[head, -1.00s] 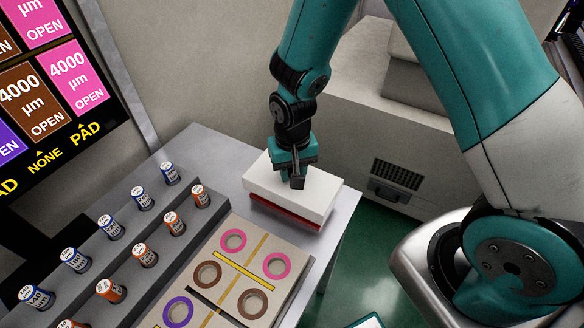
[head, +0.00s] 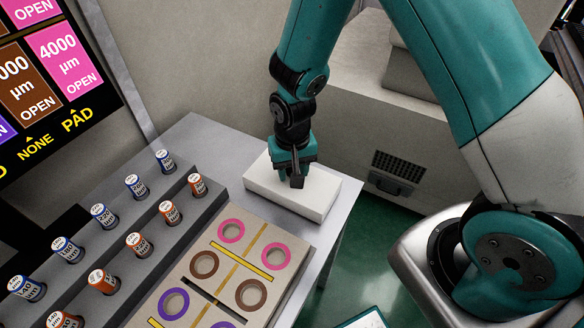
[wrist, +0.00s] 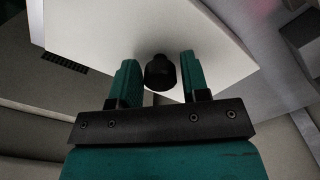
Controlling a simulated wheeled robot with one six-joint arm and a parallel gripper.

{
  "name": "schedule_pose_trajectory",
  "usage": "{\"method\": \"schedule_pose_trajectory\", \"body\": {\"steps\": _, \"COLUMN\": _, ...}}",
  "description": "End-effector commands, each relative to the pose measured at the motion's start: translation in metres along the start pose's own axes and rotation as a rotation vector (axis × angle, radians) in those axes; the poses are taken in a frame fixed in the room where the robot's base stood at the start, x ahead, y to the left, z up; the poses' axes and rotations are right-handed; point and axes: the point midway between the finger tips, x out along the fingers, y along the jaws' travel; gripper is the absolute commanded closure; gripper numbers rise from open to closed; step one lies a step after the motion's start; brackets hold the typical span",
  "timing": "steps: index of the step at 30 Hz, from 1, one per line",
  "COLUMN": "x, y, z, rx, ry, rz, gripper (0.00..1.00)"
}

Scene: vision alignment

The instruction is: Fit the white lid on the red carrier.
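The white lid (head: 318,196) lies as a flat white block at the far right corner of the grey table in the head view. No red of the carrier shows now; the lid hides it. My gripper (head: 297,181) stands over the lid's middle, pointing down. In the wrist view my gripper (wrist: 161,78) has one finger on each side of the lid's black knob (wrist: 160,72), with a narrow gap seen at both sides. The fingers look open around the knob. The lid (wrist: 100,30) fills the upper part of that view.
A beige board (head: 215,250) with coloured rings lies just in front of the lid. A grey stepped rack (head: 150,225) with several blue and orange cylinders stands to the left. The table (head: 205,150) is bare behind the lid, and its right edge is close by.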

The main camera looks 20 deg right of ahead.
Motion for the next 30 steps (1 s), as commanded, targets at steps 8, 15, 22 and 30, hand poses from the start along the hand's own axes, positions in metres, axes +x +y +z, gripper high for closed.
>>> {"method": "schedule_pose_trajectory", "body": {"steps": 8, "x": 0.0, "y": 0.0, "z": 0.0, "rx": 0.0, "ry": 0.0, "rz": 0.0, "gripper": 0.39}}
{"method": "schedule_pose_trajectory", "body": {"steps": 15, "x": -0.014, "y": 0.0, "z": -0.001, "rx": 0.0, "ry": 0.003, "rz": -0.001, "gripper": 0.39}}
{"method": "schedule_pose_trajectory", "body": {"steps": 22, "x": -0.067, "y": 0.0, "z": -0.001, "rx": 0.0, "ry": 0.008, "rz": -0.004, "gripper": 0.39}}
{"method": "schedule_pose_trajectory", "body": {"steps": 30, "x": -0.134, "y": 0.0, "z": -0.001, "rx": 0.0, "ry": 0.007, "rz": -0.003, "gripper": 0.39}}
